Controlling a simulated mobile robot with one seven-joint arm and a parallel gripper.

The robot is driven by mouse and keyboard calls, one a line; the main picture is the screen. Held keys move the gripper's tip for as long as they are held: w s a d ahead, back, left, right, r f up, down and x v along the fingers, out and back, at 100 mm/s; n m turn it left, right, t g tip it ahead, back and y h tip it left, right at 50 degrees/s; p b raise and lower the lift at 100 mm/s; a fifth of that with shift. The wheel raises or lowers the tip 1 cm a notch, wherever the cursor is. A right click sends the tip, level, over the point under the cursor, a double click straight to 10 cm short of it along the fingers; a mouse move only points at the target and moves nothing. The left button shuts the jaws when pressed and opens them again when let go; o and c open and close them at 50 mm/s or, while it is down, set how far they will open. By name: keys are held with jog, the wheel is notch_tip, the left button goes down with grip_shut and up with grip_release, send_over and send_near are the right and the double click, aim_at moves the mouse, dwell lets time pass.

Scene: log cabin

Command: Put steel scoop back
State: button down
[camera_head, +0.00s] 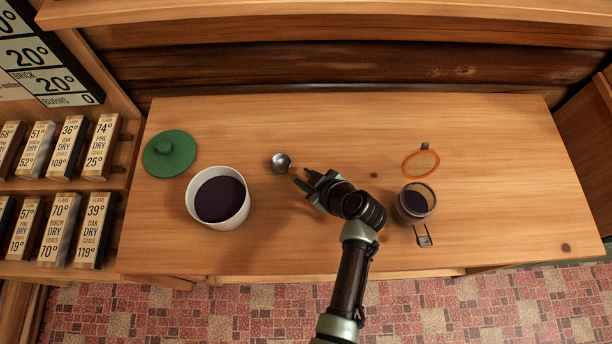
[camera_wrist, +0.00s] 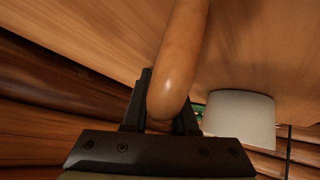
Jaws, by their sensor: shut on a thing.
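My gripper (camera_head: 308,184) is over the middle of the wooden table and shut on the steel scoop (camera_head: 281,162). The scoop's round metal bowl points away from my fingers, toward the back left. In the wrist view its smooth wooden handle (camera_wrist: 183,55) sits between my two dark fingers. Its bowl is out of that view. A white canister (camera_head: 190,205) filled with dark grounds stands open to the left of the scoop. It also shows in the wrist view (camera_wrist: 240,115). A round green lid (camera_head: 168,154) lies behind it to the left. I cannot tell the scoop's exact height above the table.
A glass jar (camera_head: 430,197) with dark contents stands open at the right, a wire clasp (camera_head: 424,236) beside it. An orange-rimmed lid (camera_head: 406,165) lies behind it. A shelf of labelled wooden blocks (camera_head: 70,215) borders the left. The table's back (camera_head: 340,115) is clear.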

jog(key=shift+f, duration=0.1)
jog(key=c, duration=1.2)
grip_release()
jog(key=o, duration=0.5)
jog(key=shift+s+r, duration=0.1)
jog(key=shift+r, duration=0.15)
jog(key=v, duration=1.1)
jog(key=shift+s+d+r, duration=0.2)
